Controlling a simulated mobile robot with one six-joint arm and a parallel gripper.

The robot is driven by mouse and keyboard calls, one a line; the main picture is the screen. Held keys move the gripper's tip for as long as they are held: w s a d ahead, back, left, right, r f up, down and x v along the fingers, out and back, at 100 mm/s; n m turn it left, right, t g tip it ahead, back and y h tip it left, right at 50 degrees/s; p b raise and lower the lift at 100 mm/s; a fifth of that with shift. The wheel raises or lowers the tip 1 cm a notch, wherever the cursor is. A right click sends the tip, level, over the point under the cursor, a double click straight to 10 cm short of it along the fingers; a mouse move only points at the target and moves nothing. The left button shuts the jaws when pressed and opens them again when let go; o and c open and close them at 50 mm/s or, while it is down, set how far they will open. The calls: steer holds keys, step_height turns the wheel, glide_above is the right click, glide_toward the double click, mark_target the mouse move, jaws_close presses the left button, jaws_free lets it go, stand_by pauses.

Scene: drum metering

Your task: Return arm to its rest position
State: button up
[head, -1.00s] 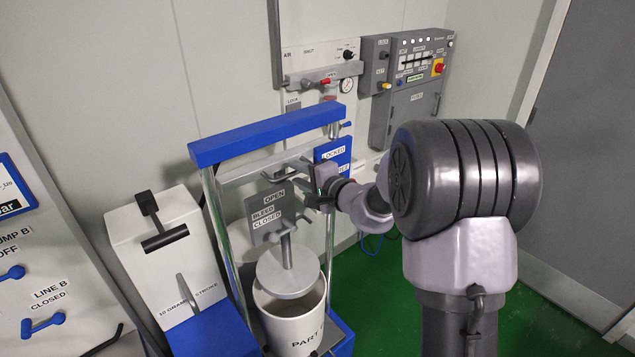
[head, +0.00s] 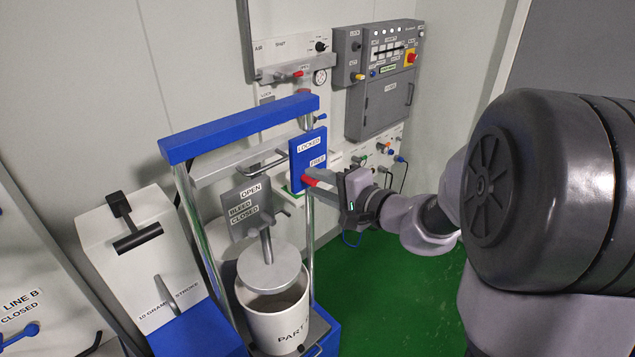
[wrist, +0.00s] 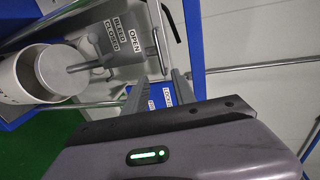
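My arm reaches in from the right, and my gripper (head: 322,186) is in front of the drum press, beside the blue LOCKED/FREE plate (head: 308,157). In the wrist view my gripper (wrist: 156,92) shows two grey fingers standing apart. The blue plate shows behind and between them, and I see nothing held. A red piece shows by the fingers in the head view; I cannot tell what it belongs to. The grey OPEN/BLEED/CLOSED plate (head: 247,208) is left of my gripper, and the white drum (head: 277,318) stands below under a round grey plate (head: 269,269).
The press has a blue top beam (head: 238,130) and bright upright posts close to my gripper. A white metering box (head: 143,255) stands left. A grey control cabinet (head: 378,108) and valve panel are on the back wall. Green floor (head: 390,290) is open below my arm.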

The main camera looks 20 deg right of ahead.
steer(key=s+a+f+n+g+y+b, duration=0.1)
steer(key=s+a+f+n+g+b, duration=0.4)
steer(key=s+a, duration=0.35)
steer(key=s+a+f+n+g+y+b, duration=0.1)
steer(key=s+a+f+n+g+b, duration=0.25)
steer(key=s+a+f+b, duration=0.4)
steer(key=s+d+f+h+b, duration=0.1)
steer(key=s+d+f+h, duration=0.1)
steer(key=s, duration=0.3)
steer(key=s+d+f+h+b, duration=0.1)
steer(key=s+d+f+h, duration=0.1)
steer(key=s, duration=0.3)
steer(key=shift+s+d+f+n+h+b, duration=0.3)
steer(key=shift+d+h, duration=0.2)
steer(key=shift+h, duration=0.4)
